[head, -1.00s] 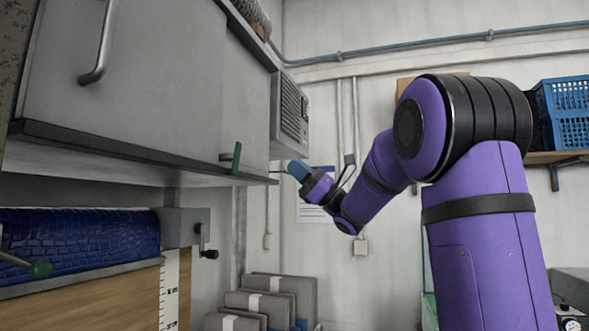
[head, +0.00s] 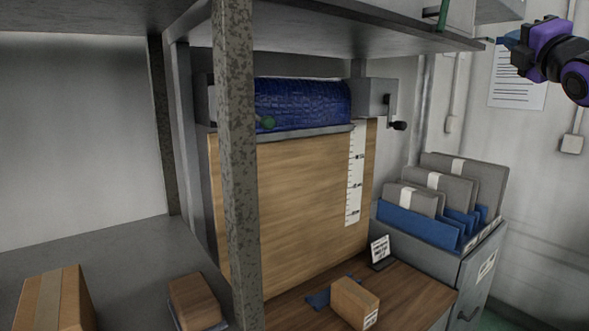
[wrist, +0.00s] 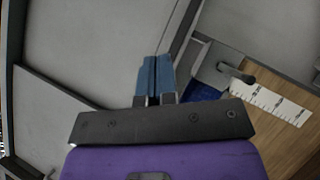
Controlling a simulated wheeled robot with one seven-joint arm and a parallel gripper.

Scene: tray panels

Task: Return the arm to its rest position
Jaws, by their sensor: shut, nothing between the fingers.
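My gripper (head: 506,41) shows at the upper right of the head view, at the end of my purple arm. It is up in the air near the right end of the overhead cabinet's lower edge (head: 447,42). In the wrist view its two blue fingers (wrist: 156,76) lie side by side, shut, with nothing between them. Most of my arm is outside the head view.
A blue roll (head: 305,103) with a crank sits above a wooden panel (head: 290,200). A speckled post (head: 237,170) stands in front. Boxes lie on the shelf (head: 130,262) and wooden worktop (head: 405,293). A grey file cabinet (head: 478,270) stands right.

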